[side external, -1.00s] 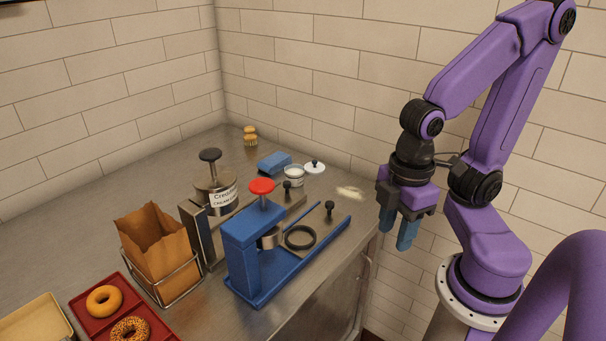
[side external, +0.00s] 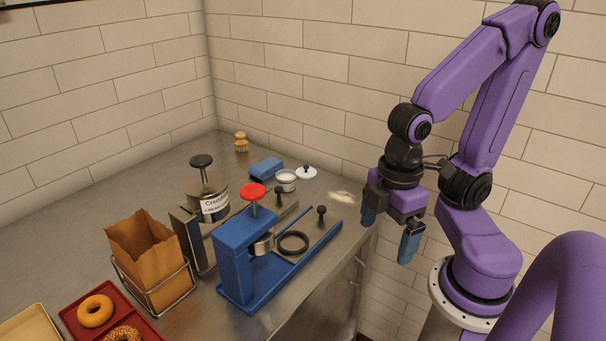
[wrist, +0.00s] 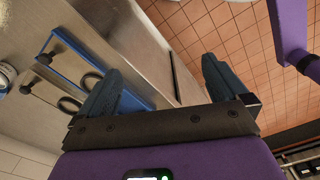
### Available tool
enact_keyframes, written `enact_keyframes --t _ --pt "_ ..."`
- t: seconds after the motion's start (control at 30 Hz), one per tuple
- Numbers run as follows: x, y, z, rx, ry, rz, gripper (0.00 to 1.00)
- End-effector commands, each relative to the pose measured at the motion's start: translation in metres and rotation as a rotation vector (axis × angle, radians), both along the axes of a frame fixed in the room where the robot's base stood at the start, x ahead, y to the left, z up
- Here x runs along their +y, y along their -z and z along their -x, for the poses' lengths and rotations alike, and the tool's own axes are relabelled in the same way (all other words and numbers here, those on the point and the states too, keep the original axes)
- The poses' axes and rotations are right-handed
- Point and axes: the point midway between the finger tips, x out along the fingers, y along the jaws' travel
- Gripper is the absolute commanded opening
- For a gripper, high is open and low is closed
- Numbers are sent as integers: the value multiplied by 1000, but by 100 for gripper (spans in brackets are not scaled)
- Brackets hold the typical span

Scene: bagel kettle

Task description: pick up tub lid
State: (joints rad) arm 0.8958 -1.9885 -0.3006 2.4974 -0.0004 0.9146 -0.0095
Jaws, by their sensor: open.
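The tub lid (side external: 306,173) is a white disc with a dark knob. It lies on the steel counter near the back wall, in the side external view. Just left of it stands a small white tub (side external: 286,180). My gripper (side external: 389,238) is open and empty, off the counter's right end, to the right of the lid and apart from it. The wrist view shows its two blue fingers spread (wrist: 160,85) with nothing between them. I cannot make out the lid in the wrist view.
A blue press fixture (side external: 250,255) with a red knob stands in front of the tub and lid. A blue sponge (side external: 266,167) and a brush (side external: 241,141) lie behind. A labelled canister (side external: 213,207), a bag (side external: 147,255) and a red tray (side external: 72,318) are at left.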

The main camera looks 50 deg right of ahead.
Motion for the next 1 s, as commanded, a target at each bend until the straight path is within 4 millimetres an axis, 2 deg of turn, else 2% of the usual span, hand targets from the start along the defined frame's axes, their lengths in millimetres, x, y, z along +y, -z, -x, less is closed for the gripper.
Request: enact_keyframes --t 0.07,0.17,0.37,0.53,0.67,0.77,0.9,1.0 --pt "3 -2 -9 -8 -13 4 100" --pt "8 -6 -34 -29 -54 17 100" --pt "9 -17 -112 -82 -190 75 100" --pt "-9 -24 -182 -106 -311 148 100" --pt "-36 -26 -233 -106 -400 211 100" --pt "-63 -27 -269 -94 -469 262 100" --pt "-111 -27 -312 -58 -561 331 100" --pt "-146 -26 -335 -25 -621 374 100"
